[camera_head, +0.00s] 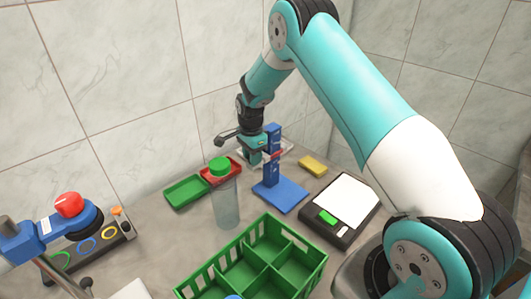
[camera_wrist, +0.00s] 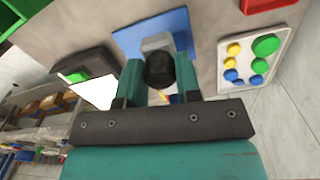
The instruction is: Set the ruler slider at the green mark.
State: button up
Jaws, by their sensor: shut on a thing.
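The ruler stand is a blue upright post (camera_head: 271,170) on a flat blue base (camera_head: 283,196), standing near the back of the table in the head view. The base also shows in the wrist view (camera_wrist: 183,22). My gripper (camera_head: 255,157) is at the post's upper part, on its far left side. In the wrist view my gripper (camera_wrist: 159,80) has its fingers on both sides of a black round knob (camera_wrist: 159,69), apparently the slider's, and is shut on it. Small coloured marks show just below the knob, partly hidden. I cannot make out the green mark or the slider's exact height.
A green divided crate (camera_head: 318,262) stands in front. A black device with a white top (camera_head: 341,200) and a yellow block (camera_head: 313,165) are right.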

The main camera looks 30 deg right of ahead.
jog(key=shift+r+p, duration=1.1)
jog(key=shift+r, duration=0.9)
jog(key=o, duration=0.7)
notch_tip(320, 180, up, 8)
jog(key=p, duration=0.5)
jog(key=shift+f, duration=0.1)
